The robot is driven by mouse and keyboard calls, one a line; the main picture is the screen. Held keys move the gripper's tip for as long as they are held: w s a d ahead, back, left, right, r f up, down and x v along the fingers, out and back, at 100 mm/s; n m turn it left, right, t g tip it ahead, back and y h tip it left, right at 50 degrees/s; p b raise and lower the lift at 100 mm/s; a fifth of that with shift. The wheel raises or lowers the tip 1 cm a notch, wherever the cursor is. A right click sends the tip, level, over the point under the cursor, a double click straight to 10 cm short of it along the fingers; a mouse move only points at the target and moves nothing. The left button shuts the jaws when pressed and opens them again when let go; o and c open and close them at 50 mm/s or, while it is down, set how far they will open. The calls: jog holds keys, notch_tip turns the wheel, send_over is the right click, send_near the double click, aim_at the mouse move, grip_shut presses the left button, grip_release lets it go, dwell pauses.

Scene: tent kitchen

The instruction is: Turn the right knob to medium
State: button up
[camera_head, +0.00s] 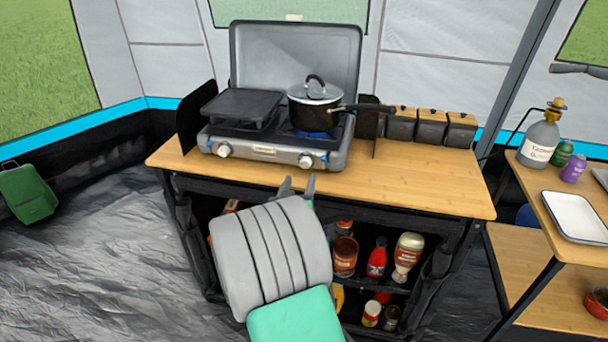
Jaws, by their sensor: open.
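A grey two-burner camping stove (268,150) with its lid up stands on the wooden counter. The right knob (306,161) is on its front panel, and the left knob (224,150) is at the other end. A blue flame (312,133) shows under the black pot (316,112) on the right burner. My gripper (298,182) is open and empty, at the counter's front edge, just below the right knob in the picture. Its fingers point toward the stove and appear apart from the knob. The knob's marks are too small to read.
The pot's long handle (362,107) extends right over the counter. A griddle (242,106) covers the left burner. Dark canisters (402,125) stand behind right. The counter's right part (430,178) is bare. Bottles and jars (377,258) fill the shelves below.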

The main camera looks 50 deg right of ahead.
aim_at(305, 165)
jog(key=p+x, duration=0.1)
jog(key=x, duration=0.6)
jog(key=shift+w+d, duration=0.15)
jog(key=shift+d, duration=0.05)
jog(key=shift+r, duration=0.1)
jog(key=shift+c, duration=0.4)
grip_shut()
